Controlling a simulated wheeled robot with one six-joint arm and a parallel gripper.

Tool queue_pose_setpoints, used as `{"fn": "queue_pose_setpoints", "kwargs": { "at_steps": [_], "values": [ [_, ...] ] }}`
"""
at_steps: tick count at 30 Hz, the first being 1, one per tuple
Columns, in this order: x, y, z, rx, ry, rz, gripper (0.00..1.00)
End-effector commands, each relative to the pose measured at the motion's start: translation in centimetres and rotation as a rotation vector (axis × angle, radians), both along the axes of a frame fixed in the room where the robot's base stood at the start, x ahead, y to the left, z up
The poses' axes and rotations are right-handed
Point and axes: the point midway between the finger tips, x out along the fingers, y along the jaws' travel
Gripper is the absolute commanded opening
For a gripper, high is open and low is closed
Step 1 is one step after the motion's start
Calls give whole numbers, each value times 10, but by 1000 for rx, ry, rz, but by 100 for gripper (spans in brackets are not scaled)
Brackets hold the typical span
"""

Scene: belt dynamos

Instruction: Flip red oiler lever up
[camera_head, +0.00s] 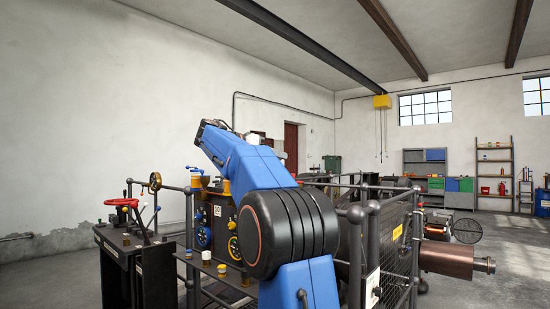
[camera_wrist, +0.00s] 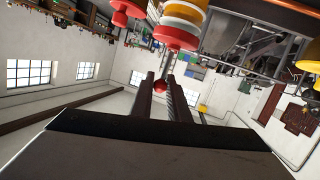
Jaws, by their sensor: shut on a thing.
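In the wrist view, which looks upside down, the two dark fingers of my gripper (camera_wrist: 160,92) are closed around a small red ball knob (camera_wrist: 160,86), apparently the end of the red oiler lever. In the head view my large blue arm covers the middle, and the fingertips and knob cannot be made out there.
A control stand with a red handwheel (camera_head: 121,203) is at left. A railing with mesh (camera_head: 397,245) stands at right. Open floor (camera_head: 500,260) lies further right.

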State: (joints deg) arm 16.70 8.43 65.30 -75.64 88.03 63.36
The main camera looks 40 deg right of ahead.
Motion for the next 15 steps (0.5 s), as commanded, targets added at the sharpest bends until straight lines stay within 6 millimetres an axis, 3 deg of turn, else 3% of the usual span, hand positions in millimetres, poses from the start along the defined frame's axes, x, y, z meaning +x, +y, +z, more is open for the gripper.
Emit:
{"fn": "queue_pose_setpoints", "kwargs": {
  "at_steps": [6,15],
  "values": [
    [1,-7,1,126,8,-2,0],
    [1,-8,1,171,13,3,0]
  ]
}}
